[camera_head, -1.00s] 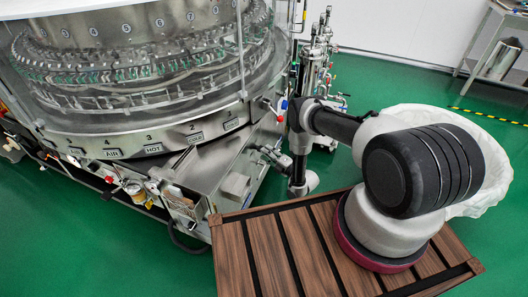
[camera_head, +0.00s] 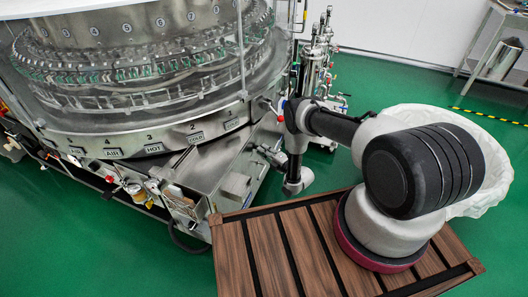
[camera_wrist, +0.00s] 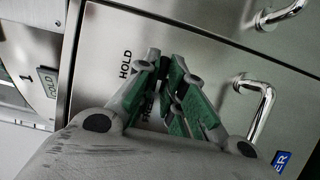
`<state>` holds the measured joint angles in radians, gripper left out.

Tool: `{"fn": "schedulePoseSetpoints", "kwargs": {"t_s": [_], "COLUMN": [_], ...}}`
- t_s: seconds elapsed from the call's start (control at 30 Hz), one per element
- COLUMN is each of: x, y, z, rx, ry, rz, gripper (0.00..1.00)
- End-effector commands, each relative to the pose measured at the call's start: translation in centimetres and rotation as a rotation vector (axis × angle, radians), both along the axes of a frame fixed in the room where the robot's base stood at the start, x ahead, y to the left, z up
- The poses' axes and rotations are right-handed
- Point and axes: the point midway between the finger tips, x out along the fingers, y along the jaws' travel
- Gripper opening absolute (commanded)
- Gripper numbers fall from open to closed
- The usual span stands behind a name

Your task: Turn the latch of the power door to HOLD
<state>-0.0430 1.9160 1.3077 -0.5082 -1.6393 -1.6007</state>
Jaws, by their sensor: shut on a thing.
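In the wrist view, my gripper (camera_wrist: 168,62) has its grey fingers with green pads close together at the steel power door (camera_wrist: 205,52). The black HOLD marking (camera_wrist: 125,64) stands just left of the fingertips. A second marking (camera_wrist: 148,104) lower down is partly covered by the left finger. The latch is hidden behind or between the fingers, so its angle cannot be read. In the head view, my arm reaches left to the front of the washer (camera_head: 150,115), and the fingertips cannot be made out there.
A bar handle (camera_wrist: 262,108) sticks out right of the fingers, above a blue label (camera_wrist: 282,160) ending in "ER". Another handle (camera_wrist: 280,14) is at the upper right. A COLD label (camera_wrist: 47,82) is at left. A slatted wooden platform (camera_head: 262,262) stands before the washer.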

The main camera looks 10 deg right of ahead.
Motion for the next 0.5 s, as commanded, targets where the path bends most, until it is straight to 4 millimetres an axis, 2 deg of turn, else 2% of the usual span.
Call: {"fn": "schedulePoseSetpoints", "kwargs": {"t_s": [0.27, 0.5], "x": [0.02, 0.08], "y": [-0.05, -0.12], "z": [0.11, 0.32], "rx": [0.062, 0.179], "ry": [0.088, 0.248], "rz": [-0.001, -0.002], "gripper": [0.00, 0.00]}}
